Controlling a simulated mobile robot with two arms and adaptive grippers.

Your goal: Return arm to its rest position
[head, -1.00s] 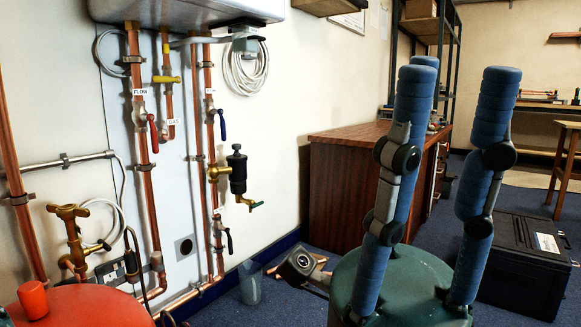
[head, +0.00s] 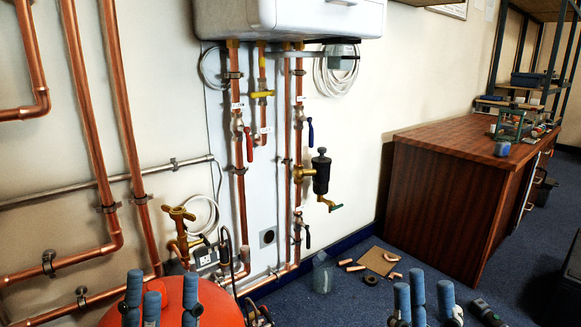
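My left gripper (head: 164,286) shows at the bottom left as blue padded fingers pointing up, in front of a red rounded drum or tank (head: 205,287). Its fingers stand apart with nothing seen between them. My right gripper (head: 424,289) shows at the bottom right, its blue fingers also pointing up and apart over the blue carpet. I see nothing held in it. The lower parts of both grippers and both arms are cut off by the bottom edge.
A copper manifold with red-handled (head: 249,144) and blue-handled (head: 310,131) valves stands on the wall under a white boiler (head: 290,18). A wooden cabinet (head: 445,200) is at right.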

